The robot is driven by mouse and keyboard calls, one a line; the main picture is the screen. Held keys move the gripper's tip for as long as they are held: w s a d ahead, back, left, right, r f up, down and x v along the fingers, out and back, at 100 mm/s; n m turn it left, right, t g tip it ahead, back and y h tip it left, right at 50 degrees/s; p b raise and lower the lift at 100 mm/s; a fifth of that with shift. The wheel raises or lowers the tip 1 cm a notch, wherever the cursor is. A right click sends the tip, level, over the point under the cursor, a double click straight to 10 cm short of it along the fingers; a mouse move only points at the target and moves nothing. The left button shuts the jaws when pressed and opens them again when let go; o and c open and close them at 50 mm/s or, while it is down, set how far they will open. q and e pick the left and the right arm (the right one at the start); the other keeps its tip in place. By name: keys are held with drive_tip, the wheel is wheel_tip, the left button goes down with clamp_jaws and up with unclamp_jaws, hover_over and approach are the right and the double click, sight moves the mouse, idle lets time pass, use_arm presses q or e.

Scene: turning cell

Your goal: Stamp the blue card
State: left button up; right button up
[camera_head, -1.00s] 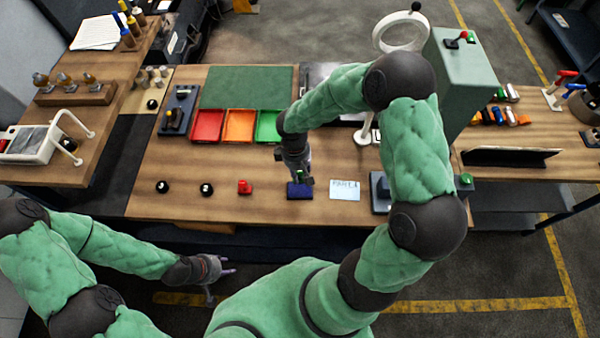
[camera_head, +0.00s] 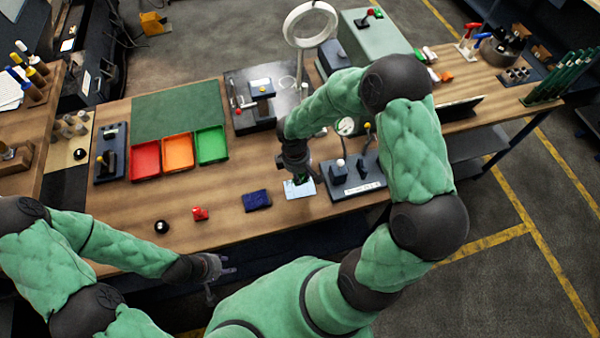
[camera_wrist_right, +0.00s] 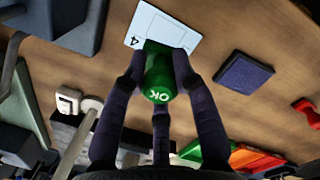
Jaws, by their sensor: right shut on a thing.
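My right gripper (camera_head: 300,182) is shut on a green stamp (camera_wrist_right: 158,88) with "OK" on its end. The stamp is over the pale blue card (camera_head: 305,190), which lies flat on the wooden bench. The card also shows in the right wrist view (camera_wrist_right: 138,33), partly hidden behind the stamp. I cannot tell whether the stamp touches it. The dark blue ink pad (camera_head: 257,200) lies just left of the card; the right wrist view shows it too (camera_wrist_right: 243,80). My left gripper (camera_head: 220,268) is open and empty, in front of the bench edge.
A red stamp (camera_head: 200,213) and a black round knob (camera_head: 162,227) stand left of the pad. Red (camera_head: 145,160), orange (camera_head: 178,152) and green (camera_head: 211,145) trays lie behind. A grey fixture (camera_head: 353,180) stands close to the card's right.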

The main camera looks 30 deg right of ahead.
drive_tip(key=shift+f+b, duration=2.05)
drive_tip(key=shift+f, duration=0.95)
drive_tip(key=shift+s+f+b, duration=0.1)
drive_tip(key=shift+f+b, duration=0.5)
idle(0.4)
drive_tip(key=shift+r, duration=0.1)
drive_tip(key=shift+r+p, duration=2.5)
drive_tip(key=shift+r, duration=1)
